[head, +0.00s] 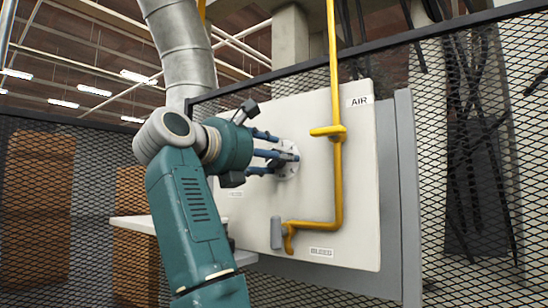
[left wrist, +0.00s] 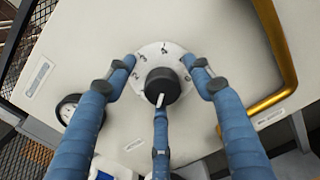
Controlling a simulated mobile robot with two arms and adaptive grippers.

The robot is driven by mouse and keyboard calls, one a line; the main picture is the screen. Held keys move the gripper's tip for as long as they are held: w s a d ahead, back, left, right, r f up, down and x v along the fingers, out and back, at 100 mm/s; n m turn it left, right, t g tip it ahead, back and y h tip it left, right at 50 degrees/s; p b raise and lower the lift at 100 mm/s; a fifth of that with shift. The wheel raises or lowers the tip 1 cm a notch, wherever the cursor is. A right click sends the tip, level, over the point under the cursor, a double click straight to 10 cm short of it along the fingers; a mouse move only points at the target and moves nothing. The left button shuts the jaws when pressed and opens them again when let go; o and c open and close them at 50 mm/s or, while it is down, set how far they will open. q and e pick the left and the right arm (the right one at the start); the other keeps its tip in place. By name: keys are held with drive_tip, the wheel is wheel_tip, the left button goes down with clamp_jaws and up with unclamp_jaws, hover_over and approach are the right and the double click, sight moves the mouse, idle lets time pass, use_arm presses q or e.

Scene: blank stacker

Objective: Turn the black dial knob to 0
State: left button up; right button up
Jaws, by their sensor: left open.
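The black dial knob (left wrist: 162,82) sits at the middle of a round white dial plate (left wrist: 148,54) on a pale panel. Its white pointer mark (left wrist: 160,99) faces the bottom of the left wrist view. My left gripper (left wrist: 160,88) is open, with blue fingers spread left, right and below the knob. The lower finger is close under the pointer; I cannot tell whether it touches. In the head view my left gripper (head: 285,157) reaches the dial plate (head: 289,174) and mostly hides the knob.
A yellow pipe (head: 337,185) with a valve handle (head: 328,131) runs down the panel (head: 362,200) right of the dial. A grey handle (head: 276,232) is below. A round gauge (left wrist: 68,108) is left of the dial. Mesh fence (head: 460,150) stands behind.

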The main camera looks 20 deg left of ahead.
use_arm(q)
drive_tip(key=v, duration=1.2)
